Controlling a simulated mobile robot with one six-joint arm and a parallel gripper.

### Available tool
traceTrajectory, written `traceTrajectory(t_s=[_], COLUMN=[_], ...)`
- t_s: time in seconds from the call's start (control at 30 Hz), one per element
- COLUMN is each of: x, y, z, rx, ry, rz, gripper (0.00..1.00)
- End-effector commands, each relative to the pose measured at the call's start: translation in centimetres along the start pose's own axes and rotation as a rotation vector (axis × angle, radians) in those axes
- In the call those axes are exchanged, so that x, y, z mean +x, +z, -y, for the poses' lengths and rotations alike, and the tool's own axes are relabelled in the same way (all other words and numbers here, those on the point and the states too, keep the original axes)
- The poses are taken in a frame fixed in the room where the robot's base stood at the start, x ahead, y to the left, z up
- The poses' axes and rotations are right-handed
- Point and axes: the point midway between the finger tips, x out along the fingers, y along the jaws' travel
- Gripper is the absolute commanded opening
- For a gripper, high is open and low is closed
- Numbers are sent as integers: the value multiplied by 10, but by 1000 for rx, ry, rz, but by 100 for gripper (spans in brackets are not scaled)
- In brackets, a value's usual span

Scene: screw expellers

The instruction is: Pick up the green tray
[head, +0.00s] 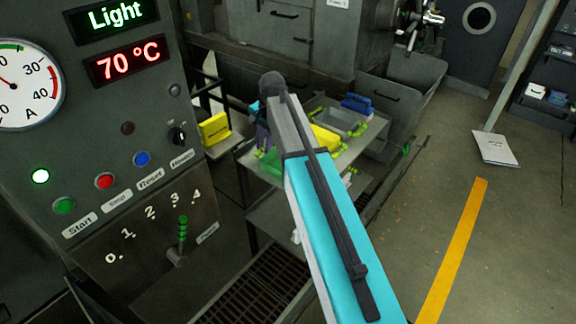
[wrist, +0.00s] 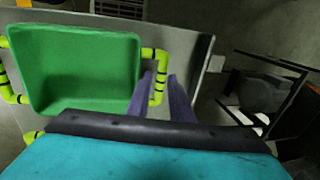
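The green tray (wrist: 75,65) lies at the left of the wrist view, empty, with yellow-green handles on both sides. In the head view the green tray (head: 271,166) is mostly hidden behind my arm, on the near end of a metal shelf. My gripper (wrist: 164,82) has its two purple fingers apart, one on each side of the line of the tray's right handle (wrist: 159,62). Nothing is visibly clamped; I cannot tell whether the fingers touch the handle. In the head view my gripper (head: 262,130) is over the shelf, its tips hard to make out.
The metal shelf (head: 352,152) also bears a yellow tray (head: 325,138), a grey tray (head: 341,121) and a blue item (head: 357,104). A yellow box (head: 214,128) stands left of it. A control panel (head: 105,140) fills the left.

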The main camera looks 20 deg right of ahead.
Motion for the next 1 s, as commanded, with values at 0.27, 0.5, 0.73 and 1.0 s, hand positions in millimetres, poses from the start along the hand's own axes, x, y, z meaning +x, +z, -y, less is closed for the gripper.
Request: traceTrajectory(t_s=[0.27,0.5,0.73,1.0], x=[0,0,0,-6], y=[0,0,0,0], z=[0,0,0,2], rx=[0,0,0,0], ry=[0,0,0,0], rz=[0,0,0,0], gripper=[18,0,0,0])
